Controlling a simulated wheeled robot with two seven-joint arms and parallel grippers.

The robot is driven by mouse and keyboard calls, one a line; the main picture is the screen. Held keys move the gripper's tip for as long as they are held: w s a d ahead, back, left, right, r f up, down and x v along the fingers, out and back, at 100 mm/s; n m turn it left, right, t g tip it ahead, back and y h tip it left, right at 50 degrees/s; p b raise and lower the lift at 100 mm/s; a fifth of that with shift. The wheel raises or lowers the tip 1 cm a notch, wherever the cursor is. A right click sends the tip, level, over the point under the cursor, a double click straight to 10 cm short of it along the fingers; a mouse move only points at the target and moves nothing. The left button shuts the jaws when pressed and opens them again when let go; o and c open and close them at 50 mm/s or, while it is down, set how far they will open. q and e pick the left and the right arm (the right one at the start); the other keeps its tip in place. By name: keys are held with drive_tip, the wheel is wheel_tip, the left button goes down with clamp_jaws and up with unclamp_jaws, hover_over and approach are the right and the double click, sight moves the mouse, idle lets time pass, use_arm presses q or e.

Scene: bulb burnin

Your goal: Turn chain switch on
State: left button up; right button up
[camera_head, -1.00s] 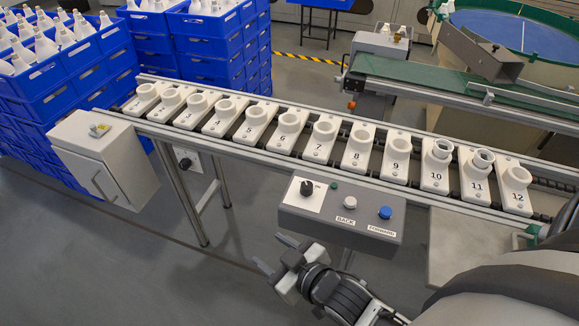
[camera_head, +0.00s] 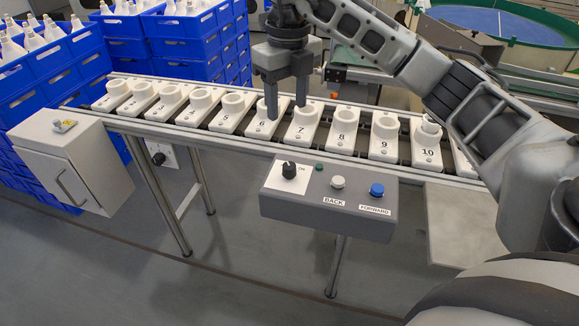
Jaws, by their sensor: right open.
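A grey control box (camera_head: 327,208) is fixed to the front of the conveyor. A black rotary knob (camera_head: 289,170) sits on a white plate at its left end, with a small, partly legible label beside it. A green lamp, a white BACK button (camera_head: 338,182) and a blue FORWARD button (camera_head: 376,190) are to its right. My right gripper (camera_head: 286,113) is open and empty, fingers pointing down, over holders 6 and 7, behind the knob in the picture and apart from it. It partly hides those holders. My left gripper is not in view.
Numbered white holders (camera_head: 342,140) line the conveyor. A second black knob (camera_head: 158,159) sits on a white plate below the rail. A grey cabinet (camera_head: 70,160) stands left. Blue crates (camera_head: 180,45) stand behind. The floor in front is clear.

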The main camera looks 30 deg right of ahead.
sight(289, 166)
drive_tip(key=f, duration=1.5)
drive_tip(key=shift+d+f, duration=0.2)
drive_tip(key=shift+f, duration=0.1)
drive_tip(key=c, duration=1)
